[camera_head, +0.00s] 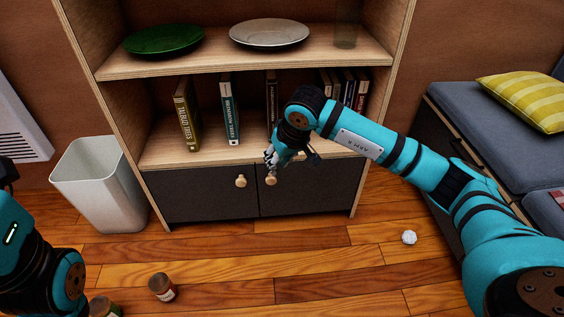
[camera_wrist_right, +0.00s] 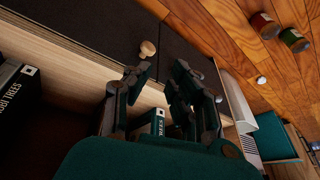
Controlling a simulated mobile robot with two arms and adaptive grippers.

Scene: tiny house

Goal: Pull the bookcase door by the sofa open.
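The bookcase (camera_head: 120,110) has two dark lower doors, both closed. The right door (camera_head: 315,188), on the sofa side, has a round wooden knob (camera_head: 271,180); this knob also shows in the right wrist view (camera_wrist_right: 148,48). The left door (camera_head: 205,195) has a similar knob (camera_head: 240,181). My right gripper (camera_head: 271,163) is at the right door's knob, pointing down. In the wrist view its fingers (camera_wrist_right: 158,74) are apart with nothing held between them, and the knob is just beyond the tips; contact cannot be told. My left gripper is out of view.
The grey sofa (camera_head: 450,125) with a yellow cushion (camera_head: 525,98) stands at right. A white bin (camera_head: 100,185) stands at left. Jars (camera_head: 162,287) are on the floor at front left. Books and plates fill the shelves.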

